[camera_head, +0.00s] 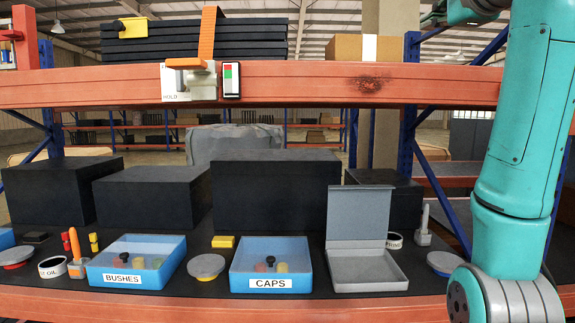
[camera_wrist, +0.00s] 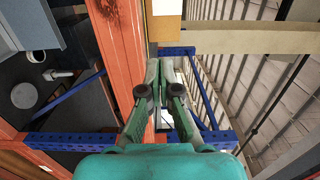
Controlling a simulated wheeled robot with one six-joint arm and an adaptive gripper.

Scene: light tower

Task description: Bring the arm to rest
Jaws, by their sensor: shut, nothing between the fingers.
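My teal arm (camera_head: 522,130) stands upright at the right side of the head view, in front of the rack.
The shelf holds blue bins marked BUSHES (camera_head: 125,279) and CAPS (camera_head: 268,283), an open grey box (camera_head: 368,285) and black boxes (camera_head: 275,187). A cardboard box (camera_head: 345,47) sits above the upper orange beam (camera_head: 300,84). A blue rack post (camera_head: 407,100) stands left of my arm.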

